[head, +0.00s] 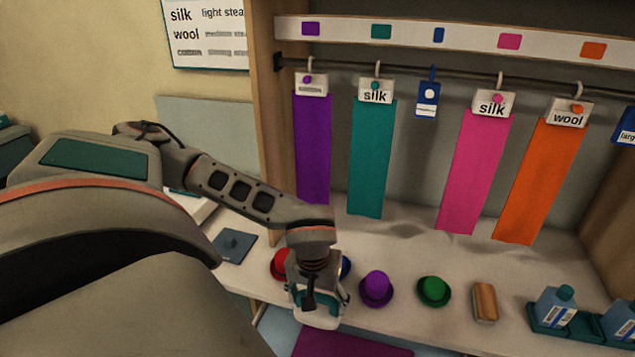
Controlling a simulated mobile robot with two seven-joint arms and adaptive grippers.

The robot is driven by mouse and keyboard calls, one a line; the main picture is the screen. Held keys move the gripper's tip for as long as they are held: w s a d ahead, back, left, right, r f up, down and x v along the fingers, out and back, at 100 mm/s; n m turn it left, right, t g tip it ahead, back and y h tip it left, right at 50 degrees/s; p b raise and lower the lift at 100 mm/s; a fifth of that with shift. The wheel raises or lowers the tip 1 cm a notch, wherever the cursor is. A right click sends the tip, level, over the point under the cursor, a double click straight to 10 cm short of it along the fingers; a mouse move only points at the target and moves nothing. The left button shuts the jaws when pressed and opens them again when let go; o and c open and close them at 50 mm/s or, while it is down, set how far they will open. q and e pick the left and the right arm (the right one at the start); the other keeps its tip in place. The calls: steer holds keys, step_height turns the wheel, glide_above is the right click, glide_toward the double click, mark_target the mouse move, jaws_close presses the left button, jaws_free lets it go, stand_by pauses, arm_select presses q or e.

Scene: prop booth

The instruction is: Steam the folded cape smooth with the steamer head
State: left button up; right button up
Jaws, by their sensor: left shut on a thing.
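My left gripper (316,281) reaches in from the left in the head view, pointing down over the front edge of the counter. It is shut on a pale block with teal parts, which looks like the steamer head (318,318); the fingers hide part of it. A flat purple cloth (350,344), which looks like the folded cape, lies below and to the right, cut off by the bottom edge. Whether the steamer head touches it I cannot tell. My right gripper is not in view.
Purple (313,150), teal (371,157), pink (474,170) and orange (539,182) cloths hang from a rail behind. The counter holds a purple hat (376,289), a green hat (434,291), a brush (485,302) and a bottle (555,307). A red hat (281,264) is partly behind my gripper.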

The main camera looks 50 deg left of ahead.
arm_select(q)
steer(key=shift+r, duration=4.25)
